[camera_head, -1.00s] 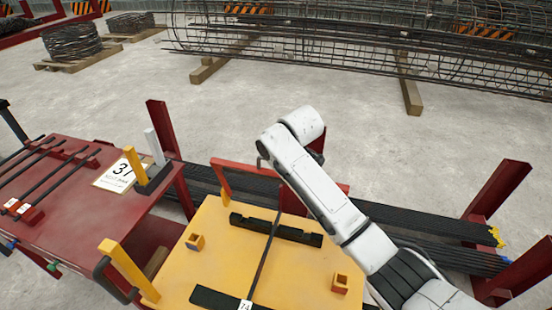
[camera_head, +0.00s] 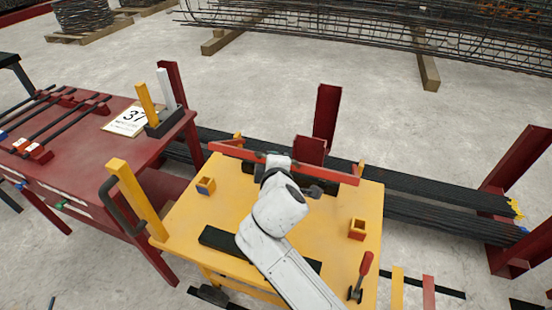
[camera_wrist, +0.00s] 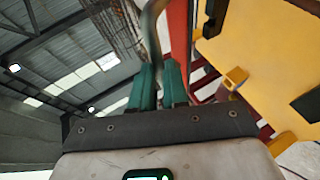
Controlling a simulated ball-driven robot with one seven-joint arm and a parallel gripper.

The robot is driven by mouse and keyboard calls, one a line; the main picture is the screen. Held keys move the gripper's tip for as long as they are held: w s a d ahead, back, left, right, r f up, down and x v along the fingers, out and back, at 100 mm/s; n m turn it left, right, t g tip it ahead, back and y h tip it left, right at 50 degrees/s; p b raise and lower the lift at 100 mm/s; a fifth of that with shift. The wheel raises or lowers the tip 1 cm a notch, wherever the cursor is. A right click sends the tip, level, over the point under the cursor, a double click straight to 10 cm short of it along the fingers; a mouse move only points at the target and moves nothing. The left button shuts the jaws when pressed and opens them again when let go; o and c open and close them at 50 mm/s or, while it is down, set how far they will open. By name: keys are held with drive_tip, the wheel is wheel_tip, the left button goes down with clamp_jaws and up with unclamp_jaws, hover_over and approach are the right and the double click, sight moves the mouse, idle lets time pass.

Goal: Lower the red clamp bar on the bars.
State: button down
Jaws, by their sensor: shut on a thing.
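The red clamp bar (camera_head: 233,152) runs left to right across the far part of the yellow table (camera_head: 190,225) in the head view. My gripper (camera_wrist: 160,78) is at the bar's middle. In the wrist view its two green fingers are shut on a grey curved handle (camera_wrist: 152,30) beside the red bar (camera_wrist: 178,45). My arm hides the bar's middle and the fingertips in the head view. Black notched supports (camera_head: 216,239) lie on the table. The bars on them are hidden behind my arm, so I cannot tell whether the clamp bar touches them.
A yellow post with a black handle (camera_head: 135,200) stands at the left. A red table (camera_head: 90,150) with bars is farther left.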

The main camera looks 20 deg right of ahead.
drive_tip(key=s+a+f+t+b, duration=0.1)
drive_tip(key=f+b, duration=0.3)
drive_tip(key=b, duration=0.2)
drive_tip(key=s+a+f+t+b, duration=0.1)
drive_tip(key=s+f+b, duration=0.1)
drive_tip(key=f+b, duration=0.3)
drive_tip(key=s+a+f+n+t+h+b, duration=0.1)
drive_tip(key=s+f+b, duration=0.1)
drive_tip(key=f+b, duration=0.3)
drive_tip(key=shift+a+f+t+b, duration=0.2)
drive_tip(key=shift+a+t+b, duration=0.15)
drive_tip(key=shift+b, duration=0.7)
drive_tip(key=c, duration=1.1)
unclamp_jaws()
drive_tip(key=p+v, duration=0.1)
drive_tip(key=v, duration=0.9)
drive_tip(key=shift+s+a, duration=0.2)
drive_tip(key=shift+s, duration=0.15)
